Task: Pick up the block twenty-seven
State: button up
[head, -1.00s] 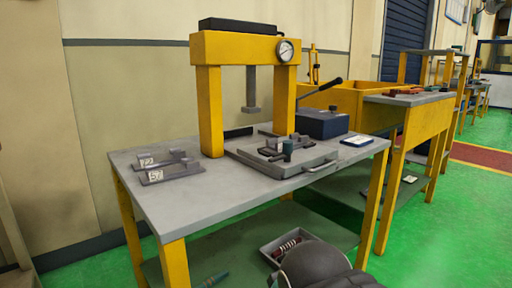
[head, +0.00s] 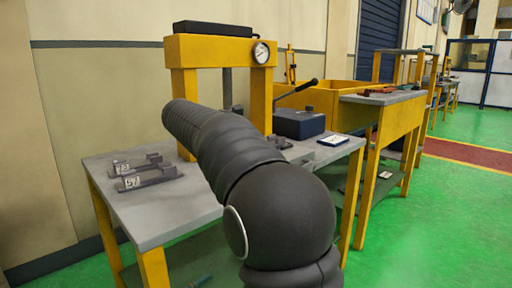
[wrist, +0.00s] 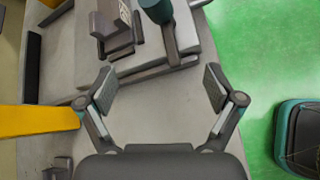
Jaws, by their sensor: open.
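Two grey blocks with white number labels stand on the left of the table, a rear one (head: 134,163) and a front one (head: 148,178). Their labels are too small to read surely. In the wrist view another grey block with a pale label (wrist: 122,30) sits on the grey tray (wrist: 183,48), beside a teal-topped object (wrist: 157,11). My gripper (wrist: 158,86) is open and empty over the bare tabletop, with the tray and labelled block beyond its fingertips. In the head view my arm hides the gripper and most of the tray.
The yellow press frame (head: 187,88) stands at the back of the table (head: 178,212); its post (wrist: 38,118) is close left of my gripper in the wrist view. A dark blue box with a lever (head: 299,123) and a small sign (head: 333,140) are to the right.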

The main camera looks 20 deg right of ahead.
jog(key=w+r+n+h, duration=0.1)
jog(key=w+n+h, duration=0.25)
jog(key=w, duration=0.55)
send_near(279, 142)
jog(key=shift+n+y, duration=0.25)
jog(key=shift+y, duration=0.1)
jog(key=w+f, duration=0.1)
jog(key=f, duration=0.1)
jog(key=w+d+f, duration=0.1)
jog(key=w+f, duration=0.1)
jog(key=shift+w+f, duration=0.1)
jog(key=shift+w, duration=0.15)
jog(key=c, duration=1.7)
